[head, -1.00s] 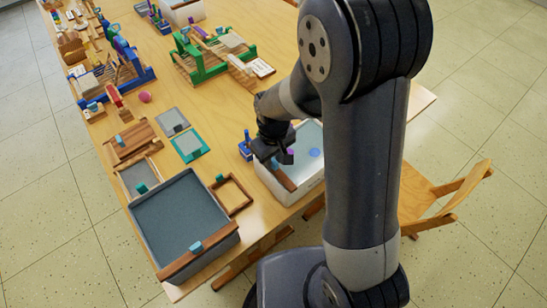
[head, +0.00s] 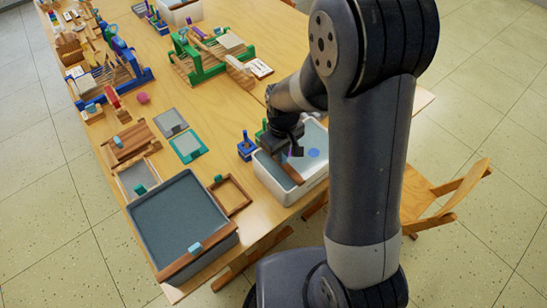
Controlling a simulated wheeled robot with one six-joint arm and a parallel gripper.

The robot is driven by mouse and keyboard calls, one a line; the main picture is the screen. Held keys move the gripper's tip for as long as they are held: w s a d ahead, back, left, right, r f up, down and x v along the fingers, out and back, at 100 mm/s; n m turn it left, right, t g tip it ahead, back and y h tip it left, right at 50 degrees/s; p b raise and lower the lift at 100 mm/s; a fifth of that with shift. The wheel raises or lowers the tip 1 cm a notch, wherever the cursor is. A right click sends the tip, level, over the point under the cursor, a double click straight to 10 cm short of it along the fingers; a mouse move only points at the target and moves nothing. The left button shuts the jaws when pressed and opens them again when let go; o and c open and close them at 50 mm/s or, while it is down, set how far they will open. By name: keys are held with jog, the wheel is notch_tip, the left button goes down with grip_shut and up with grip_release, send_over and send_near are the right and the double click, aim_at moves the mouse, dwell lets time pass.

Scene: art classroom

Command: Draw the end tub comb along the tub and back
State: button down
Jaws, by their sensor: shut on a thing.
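The tub comb (head: 293,176), a brown wooden bar, lies across the white tub (head: 292,199), towards its left end. The tub holds a grey-blue surface with a round blue patch (head: 314,153). My gripper (head: 291,154) is over the tub, shut on the comb; the grip itself is mostly hidden by the gripper. A small purple spot shows near the fingers. The tub's far edge is partly hidden by my arm.
A larger grey tub (head: 180,222) with its own brown comb (head: 205,247) stands at the front left. A wooden frame (head: 230,195) and a blue holder (head: 246,150) stand close by. A chair (head: 445,205) is at right.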

jog(key=w+d, duration=1)
jog(key=d, duration=0.5)
jog(key=shift+w+d+b, duration=0.15)
jog(key=shift+w+b, duration=0.05)
jog(key=shift+b, duration=0.25)
jog(key=shift+r, duration=0.1)
jog(key=c, duration=1.6)
grip_release()
jog(key=shift+w+d, duration=0.1)
jog(key=shift+d, duration=0.05)
jog(key=shift+o, duration=0.8)
notch_tip(320, 180, up, 11)
jog(key=b, duration=0.1)
